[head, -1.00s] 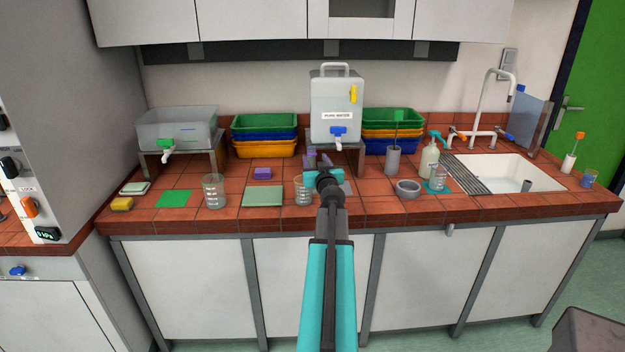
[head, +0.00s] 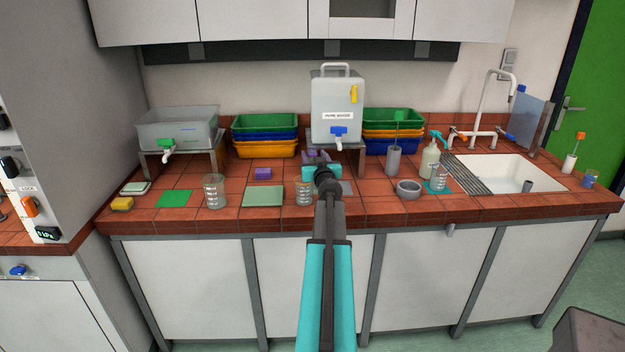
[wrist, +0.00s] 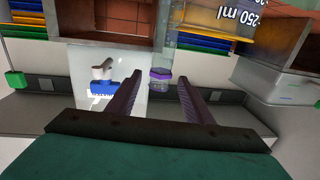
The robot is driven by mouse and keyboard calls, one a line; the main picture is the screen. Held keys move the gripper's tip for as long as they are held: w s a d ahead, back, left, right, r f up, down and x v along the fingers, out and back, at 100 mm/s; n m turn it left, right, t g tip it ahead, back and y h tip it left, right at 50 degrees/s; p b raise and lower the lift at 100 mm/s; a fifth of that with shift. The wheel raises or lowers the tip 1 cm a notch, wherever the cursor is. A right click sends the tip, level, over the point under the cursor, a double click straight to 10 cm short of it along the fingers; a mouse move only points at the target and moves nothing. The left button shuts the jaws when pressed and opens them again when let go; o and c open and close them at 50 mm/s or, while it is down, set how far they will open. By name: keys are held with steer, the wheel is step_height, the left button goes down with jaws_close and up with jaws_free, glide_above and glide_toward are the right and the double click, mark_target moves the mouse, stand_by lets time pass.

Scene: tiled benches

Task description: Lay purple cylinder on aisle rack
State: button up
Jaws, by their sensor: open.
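My gripper is open, with dark purple fingers on either side of the rim. In the head view my gripper (head: 318,156) is over the bench in front of the water tank. I cannot identify the aisle rack in either view.
The water tank (head: 337,105) with a blue tap stands just behind my gripper. Stacked trays (head: 265,149) are left of it. A small beaker (head: 304,191) is close beside my wrist.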

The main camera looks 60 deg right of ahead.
steer(key=shift+x, duration=2.1)
jaws_close()
